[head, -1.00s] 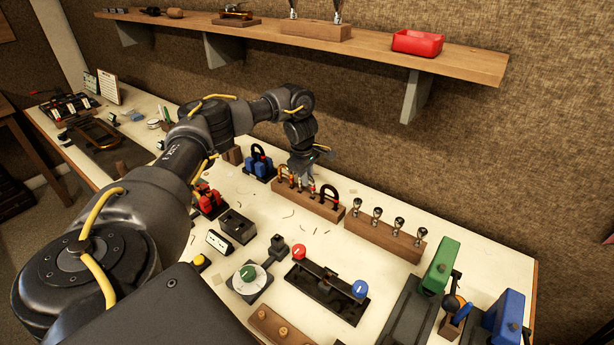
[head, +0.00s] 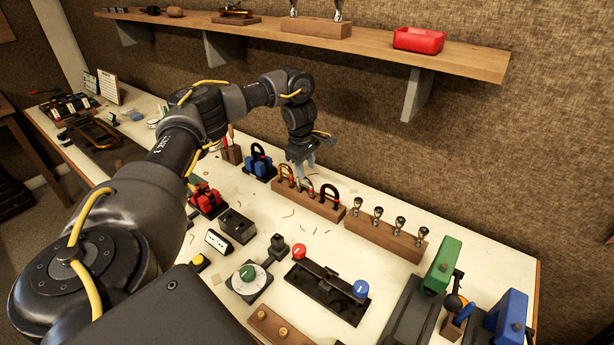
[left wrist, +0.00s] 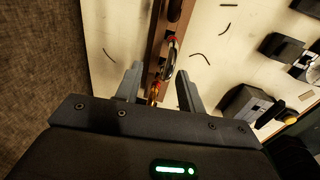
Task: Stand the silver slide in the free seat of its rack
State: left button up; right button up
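The wooden rack (head: 318,208) stands on the bench with several U-shaped slides upright in it. A dark slide (head: 330,192) is at its right end and copper- or brass-toned ones (head: 284,174) are toward the left. My left gripper (head: 302,163) points down just above and behind the rack's left part. In the left wrist view its fingers (left wrist: 160,88) are open, apart on either side of the rack, with nothing clearly held. A silvery curved slide with a red part (left wrist: 169,55) stands in the rack beyond the fingertips. The free seat cannot be made out. My right gripper is out of view.
A second wooden block (head: 385,238) with several mouthpieces stands right of the rack. A blue-bodied tool (head: 258,165) is just left. A black fixture with red and blue knobs (head: 328,285) is in front. Dark scraps lie on the pale bench between.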

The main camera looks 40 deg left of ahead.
pick_arm(q)
notch_tip(320, 180, up, 6)
jog(key=s, duration=0.1)
jog(key=shift+p, duration=0.4)
dwell(0.5)
